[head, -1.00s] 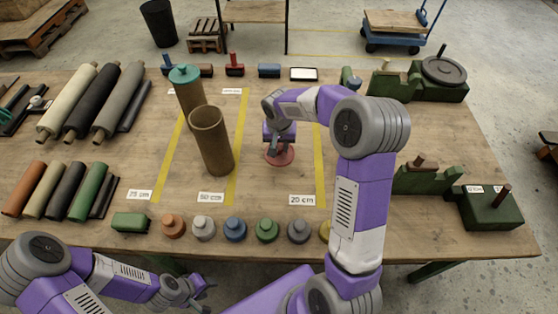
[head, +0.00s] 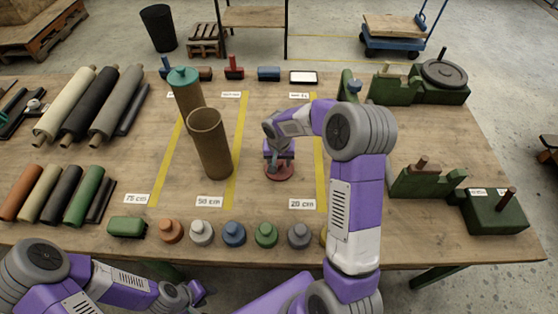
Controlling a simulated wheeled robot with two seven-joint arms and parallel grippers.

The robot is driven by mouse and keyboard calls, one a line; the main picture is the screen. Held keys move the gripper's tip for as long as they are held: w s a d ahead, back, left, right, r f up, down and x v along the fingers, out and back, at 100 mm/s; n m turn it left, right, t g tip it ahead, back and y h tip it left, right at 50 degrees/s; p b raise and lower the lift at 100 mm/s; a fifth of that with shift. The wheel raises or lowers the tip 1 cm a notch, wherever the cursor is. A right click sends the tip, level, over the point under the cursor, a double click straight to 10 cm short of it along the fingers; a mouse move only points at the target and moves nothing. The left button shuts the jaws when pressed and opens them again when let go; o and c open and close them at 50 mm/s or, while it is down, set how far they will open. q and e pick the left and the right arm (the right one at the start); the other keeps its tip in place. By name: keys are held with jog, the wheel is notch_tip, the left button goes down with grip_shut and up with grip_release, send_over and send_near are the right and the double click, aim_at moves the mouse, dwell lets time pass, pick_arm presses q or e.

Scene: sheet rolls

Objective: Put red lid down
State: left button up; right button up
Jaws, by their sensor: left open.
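The red lid (head: 279,173) is a flat disc between the open tube and the right yellow line, over the table's middle. My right gripper (head: 280,164) points down onto its top and is shut on it, though the fingers partly hide the grip. The lid looks level and at or very close to the tabletop; I cannot tell whether it touches. My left gripper (head: 198,293) is open and empty, low in front of the table's front edge.
An open brown tube (head: 211,150) stands left of the lid, with a teal-capped tube (head: 186,95) behind it. Several coloured lids, among them a blue one (head: 234,234), line the front edge. Green fixtures (head: 425,182) stand at right. Bare wood surrounds the red lid.

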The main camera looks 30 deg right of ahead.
aim_at(279, 173)
jog(key=shift+o, duration=0.3)
jog(key=shift+r, duration=0.1)
jog(key=shift+r+p, duration=0.25)
jog(key=shift+p, duration=0.05)
notch_tip(279, 173, up, 12)
jog(key=s+p, duration=0.1)
jog(key=p, duration=0.1)
jog(key=shift+s+a+f, duration=0.2)
jog(key=shift+s+a, duration=0.1)
jog(key=shift+a, duration=0.15)
